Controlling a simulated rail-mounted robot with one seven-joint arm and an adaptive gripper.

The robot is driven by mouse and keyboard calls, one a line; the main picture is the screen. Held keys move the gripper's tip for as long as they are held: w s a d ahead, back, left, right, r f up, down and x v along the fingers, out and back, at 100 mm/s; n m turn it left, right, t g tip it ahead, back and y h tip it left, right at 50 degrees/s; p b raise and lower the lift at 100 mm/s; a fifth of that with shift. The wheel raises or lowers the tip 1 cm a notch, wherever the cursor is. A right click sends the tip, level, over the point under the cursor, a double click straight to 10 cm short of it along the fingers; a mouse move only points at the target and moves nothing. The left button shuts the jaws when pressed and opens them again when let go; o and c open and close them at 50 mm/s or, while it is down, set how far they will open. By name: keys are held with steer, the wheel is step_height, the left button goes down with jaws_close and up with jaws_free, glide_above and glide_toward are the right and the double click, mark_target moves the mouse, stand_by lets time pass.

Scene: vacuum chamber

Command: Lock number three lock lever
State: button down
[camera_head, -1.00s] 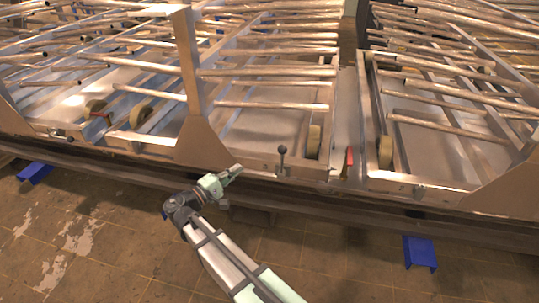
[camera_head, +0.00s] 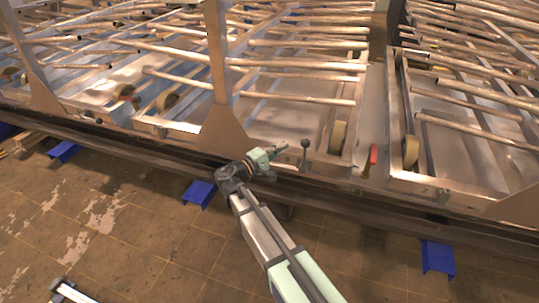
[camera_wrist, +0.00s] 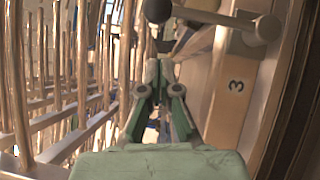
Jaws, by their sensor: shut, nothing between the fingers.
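The number three lock lever (camera_head: 305,152) is a short rod with a dark ball knob, standing about upright on the front rail of the frame. In the wrist view its knob and rod (camera_wrist: 210,15) cross the top of the picture, with the pivot at the right. A black "3" label (camera_wrist: 236,85) is on the rail beside it. My gripper (camera_head: 284,148) is just left of the lever, at about knob height. In the wrist view my gripper (camera_wrist: 160,66) has its fingertips together and empty, below the knob in the picture. I see no contact with the lever.
A red handle (camera_head: 373,156) stands to the right of the lever, by a wheel (camera_head: 411,151). An upright post with a wide foot (camera_head: 224,130) is left of my gripper. Metal tubes (camera_head: 300,72) fill the frame behind. The floor in front has blue blocks (camera_head: 199,194).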

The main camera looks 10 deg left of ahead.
mark_target(304, 156)
steer(key=shift+d+r, duration=0.2)
steer(key=shift+d, duration=0.8)
steer(key=shift+d+r, duration=0.2)
steer(key=shift+d, duration=0.75)
steer(key=shift+s, duration=0.1)
